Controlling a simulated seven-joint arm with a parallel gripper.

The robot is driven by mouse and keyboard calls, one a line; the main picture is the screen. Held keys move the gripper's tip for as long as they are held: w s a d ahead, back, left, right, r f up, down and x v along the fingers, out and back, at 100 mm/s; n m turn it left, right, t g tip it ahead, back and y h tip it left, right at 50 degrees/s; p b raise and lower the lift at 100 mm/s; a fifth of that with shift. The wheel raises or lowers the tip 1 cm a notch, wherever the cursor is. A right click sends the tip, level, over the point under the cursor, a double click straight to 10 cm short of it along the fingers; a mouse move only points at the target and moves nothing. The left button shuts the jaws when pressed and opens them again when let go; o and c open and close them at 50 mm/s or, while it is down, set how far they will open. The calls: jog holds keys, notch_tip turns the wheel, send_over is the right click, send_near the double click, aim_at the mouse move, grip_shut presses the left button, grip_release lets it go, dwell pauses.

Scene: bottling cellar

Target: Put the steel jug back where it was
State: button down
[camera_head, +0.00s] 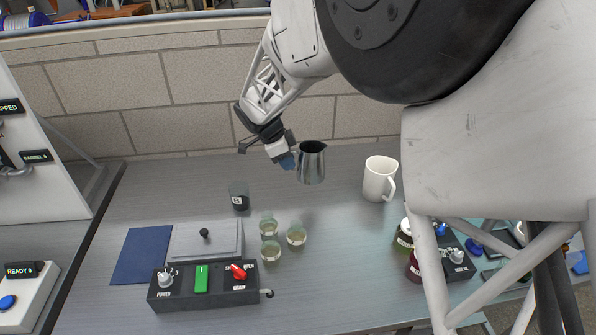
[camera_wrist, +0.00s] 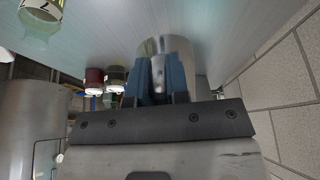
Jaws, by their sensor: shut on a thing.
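The steel jug (camera_head: 312,163) is upright near the back of the grey bench, left of the white mug. My gripper (camera_head: 290,160) is shut on its left side in the head view. In the wrist view the jug (camera_wrist: 166,50) shows between the two blue fingertips (camera_wrist: 160,80). I cannot tell from these frames whether its base touches the bench or is slightly above it.
The white mug (camera_head: 378,180) stands right of the jug. A dark labelled cup (camera_head: 239,197) and several small glass jars (camera_head: 269,250) stand front left. A control box (camera_head: 205,288) and blue mat (camera_head: 142,255) lie further left. The brick wall (camera_head: 190,85) is close behind.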

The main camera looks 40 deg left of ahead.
jog(key=shift+d+f, duration=0.1)
jog(key=shift+f, duration=2.4)
jog(key=shift+w, duration=0.1)
jog(key=w+a+f, duration=0.1)
jog(key=w+a, duration=0.8)
jog(key=a, duration=0.3)
jog(key=shift+w+a+f, duration=0.2)
jog(key=shift+w+a, duration=0.1)
jog(key=shift+w, duration=0.1)
jog(key=shift+f, duration=1.75)
jog(key=shift+f, duration=0.15)
jog(key=c, duration=1.1)
grip_release()
